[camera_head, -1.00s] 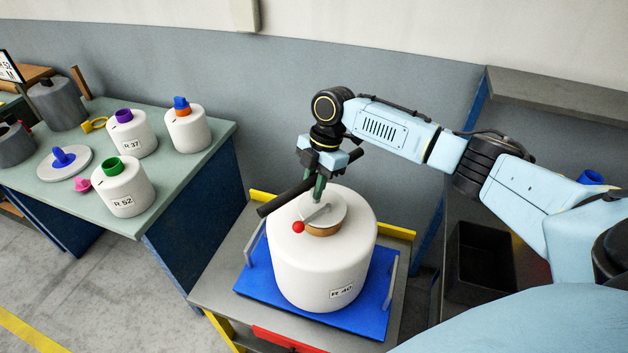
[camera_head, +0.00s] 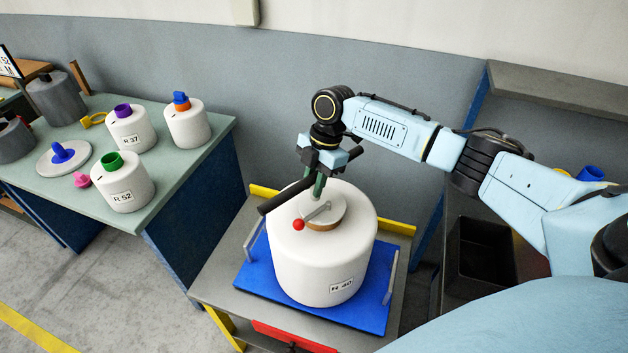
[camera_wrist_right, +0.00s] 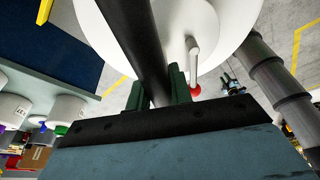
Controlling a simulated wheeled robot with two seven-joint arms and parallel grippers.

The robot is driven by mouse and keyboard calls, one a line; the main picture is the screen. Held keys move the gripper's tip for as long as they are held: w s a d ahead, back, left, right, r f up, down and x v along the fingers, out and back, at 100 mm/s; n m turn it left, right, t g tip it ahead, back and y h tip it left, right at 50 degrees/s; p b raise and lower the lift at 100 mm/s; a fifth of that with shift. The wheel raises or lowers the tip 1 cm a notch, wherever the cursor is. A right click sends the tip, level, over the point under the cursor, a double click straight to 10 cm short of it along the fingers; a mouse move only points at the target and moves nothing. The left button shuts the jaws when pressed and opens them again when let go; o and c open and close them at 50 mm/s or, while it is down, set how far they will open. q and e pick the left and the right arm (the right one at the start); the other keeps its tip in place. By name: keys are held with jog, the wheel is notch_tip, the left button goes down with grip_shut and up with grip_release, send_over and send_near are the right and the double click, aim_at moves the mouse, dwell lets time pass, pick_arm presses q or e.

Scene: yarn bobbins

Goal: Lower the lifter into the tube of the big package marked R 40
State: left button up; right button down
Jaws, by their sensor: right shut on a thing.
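The big package (camera_head: 312,264) marked R 40 is a white cylinder standing upright on a blue board (camera_head: 262,283). The lifter has a black bar (camera_head: 278,199), a pale disc (camera_head: 332,207) and a lever with a red knob (camera_head: 298,225). My right gripper (camera_head: 318,186) is shut on the lifter's bar, above the package top. The disc is over the brown tube rim (camera_head: 325,227), which it mostly hides; the lower lifter is out of sight. The wrist view shows the green fingers (camera_wrist_right: 160,94) around the bar (camera_wrist_right: 143,35), beside the red knob (camera_wrist_right: 194,91). My left gripper is not in view.
The blue board lies on a grey cart with yellow corner pieces (camera_head: 400,227) and upright metal handles (camera_head: 391,278). A green table (camera_head: 180,165) at left holds smaller packages, including R 37 (camera_head: 128,128) and R 52 (camera_head: 123,184). A dark bin (camera_head: 482,254) stands at right.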

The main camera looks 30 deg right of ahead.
jog(key=c, duration=1.2)
grip_release()
jog(key=shift+o, duration=0.2)
jog(key=b+v, duration=0.1)
jog(key=v, duration=1.2)
jog(key=shift+r+b, duration=0.2)
jog(key=shift+b, duration=0.15)
